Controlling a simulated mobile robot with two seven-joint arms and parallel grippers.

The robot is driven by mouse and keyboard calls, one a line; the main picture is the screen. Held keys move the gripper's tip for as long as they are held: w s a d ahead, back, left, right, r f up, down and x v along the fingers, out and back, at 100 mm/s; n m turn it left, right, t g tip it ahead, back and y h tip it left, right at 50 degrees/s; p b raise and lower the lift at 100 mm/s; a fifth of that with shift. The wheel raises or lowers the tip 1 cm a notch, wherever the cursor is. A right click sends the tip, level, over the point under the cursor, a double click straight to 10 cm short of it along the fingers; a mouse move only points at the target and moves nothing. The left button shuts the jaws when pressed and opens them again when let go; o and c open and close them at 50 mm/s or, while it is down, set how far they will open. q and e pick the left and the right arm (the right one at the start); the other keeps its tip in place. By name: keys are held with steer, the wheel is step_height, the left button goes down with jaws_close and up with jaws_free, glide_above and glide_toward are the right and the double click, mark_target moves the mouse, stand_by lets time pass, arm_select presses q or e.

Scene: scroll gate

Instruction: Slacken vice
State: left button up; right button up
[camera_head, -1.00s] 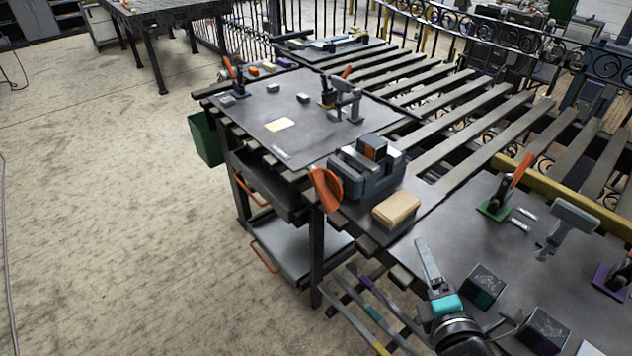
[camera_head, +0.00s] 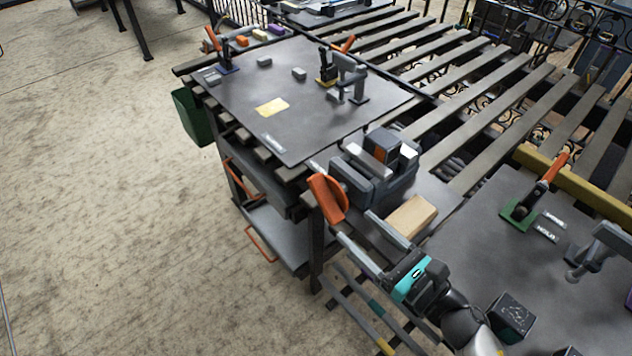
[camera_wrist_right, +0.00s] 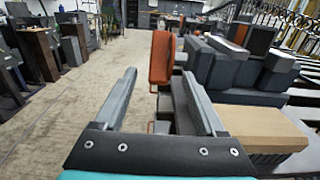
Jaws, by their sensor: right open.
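The grey vice (camera_head: 352,183) is mounted at the near corner of the workbench, with a dark block and a pale grey bar at its top. Its orange handle (camera_head: 327,198) sticks out on the left, tilted. My right gripper (camera_head: 357,225) is open and empty, with its fingers pointing at the handle from the lower right. In the right wrist view the orange handle (camera_wrist_right: 162,58) stands upright just beyond and between the fingertips (camera_wrist_right: 160,80), with no clear contact. The vice (camera_wrist_right: 220,62) is right of it. My left gripper is not in view.
A wooden block (camera_head: 410,217) lies right of the vice, close to my right gripper. A dark plate (camera_head: 300,90) with clamps and small blocks lies behind. The floor on the left is clear.

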mark_target(316, 190)
steer(key=p+x, duration=0.1)
steer(key=x, duration=1.2)
jaws_close()
